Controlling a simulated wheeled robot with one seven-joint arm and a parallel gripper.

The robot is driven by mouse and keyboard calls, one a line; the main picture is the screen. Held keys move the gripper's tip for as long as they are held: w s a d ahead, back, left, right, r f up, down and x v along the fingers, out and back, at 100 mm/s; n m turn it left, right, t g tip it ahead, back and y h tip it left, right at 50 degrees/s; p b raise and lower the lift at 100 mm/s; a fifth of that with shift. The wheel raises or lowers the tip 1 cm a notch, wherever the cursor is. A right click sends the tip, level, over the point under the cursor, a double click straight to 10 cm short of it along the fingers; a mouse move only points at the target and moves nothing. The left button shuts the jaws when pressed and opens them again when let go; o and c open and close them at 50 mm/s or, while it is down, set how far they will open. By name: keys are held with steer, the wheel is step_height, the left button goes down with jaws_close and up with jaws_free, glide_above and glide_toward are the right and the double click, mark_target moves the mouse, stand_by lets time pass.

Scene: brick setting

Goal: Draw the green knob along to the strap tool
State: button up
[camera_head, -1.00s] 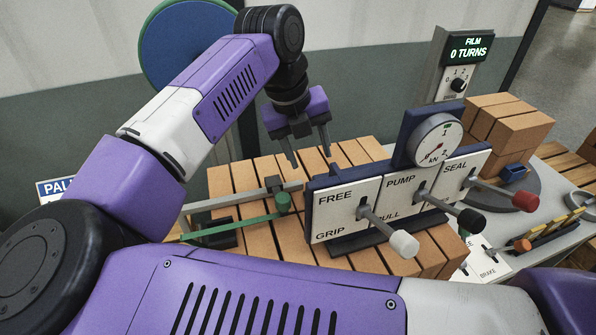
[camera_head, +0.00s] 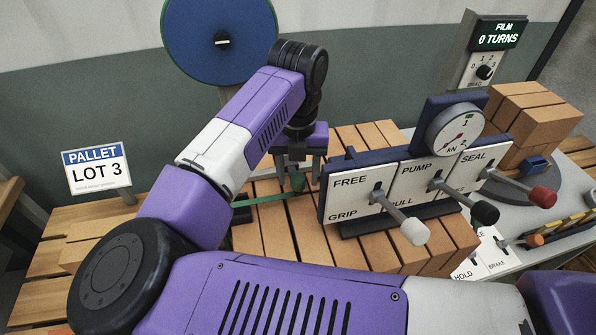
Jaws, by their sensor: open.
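The green knob (camera_head: 298,182) sits at the end of a green strap (camera_head: 268,198) that runs left over the bricks and passes behind my arm. My gripper (camera_head: 298,172) is open, pointing down, with its fingers on either side of the knob as seen from here. I cannot tell whether the fingers touch it. The strap tool (camera_head: 368,206) stands to the right of the knob. It has a white panel marked FREE, GRIP, PUMP, PULL and SEAL, with white, black and red-tipped levers, and a round kN gauge (camera_head: 455,130) on top.
Bricks (camera_head: 385,248) form the surface under the strap tool. More bricks (camera_head: 530,108) are stacked at the right behind it. A film display (camera_head: 497,36) reads 0 TURNS. A blue reel (camera_head: 220,40) stands behind my arm, and a PALLET LOT 3 sign (camera_head: 97,168) stands at left.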

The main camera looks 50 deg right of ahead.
steer(key=shift+f, duration=0.15)
jaws_close()
stand_by(1.4)
